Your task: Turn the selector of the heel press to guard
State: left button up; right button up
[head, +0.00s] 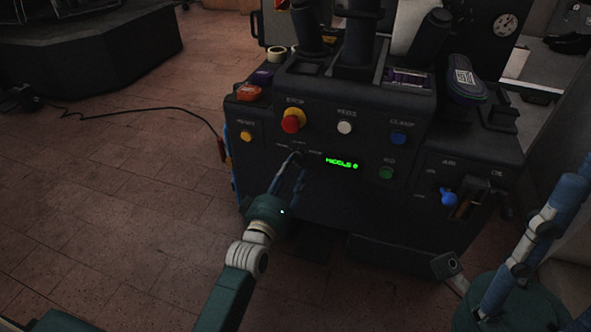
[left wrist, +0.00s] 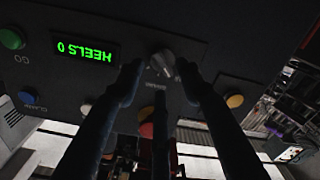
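The heel press (head: 330,210) is a dark cabinet with a sloped control panel. Its selector is a small knob (left wrist: 162,63), grey with a pale pointer mark, beside the green "HEELS 0" display (head: 342,163). In the head view my left gripper (head: 296,160) reaches the panel there and mostly covers the knob and its small labels, which are too blurred to read. In the left wrist view the left fingers (left wrist: 158,78) are spread around the knob, with gaps showing; contact cannot be judged. My right gripper (head: 543,222) is at the far right, its finger opening unclear.
Near the selector are a red stop button (head: 292,120) on yellow, a yellow button (head: 246,136), a white button (head: 345,127), a blue button (head: 398,137) and a green button (head: 386,173). A blue switch (head: 447,196) sits at right. The brick floor at left is mostly clear, with a cable.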

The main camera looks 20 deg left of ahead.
aim_at(296, 163)
pick_arm(q)
jog(key=shift+w+d+b, duration=0.1)
jog(key=shift+w+b, duration=0.5)
jog(key=shift+w, duration=1.55)
grip_shut()
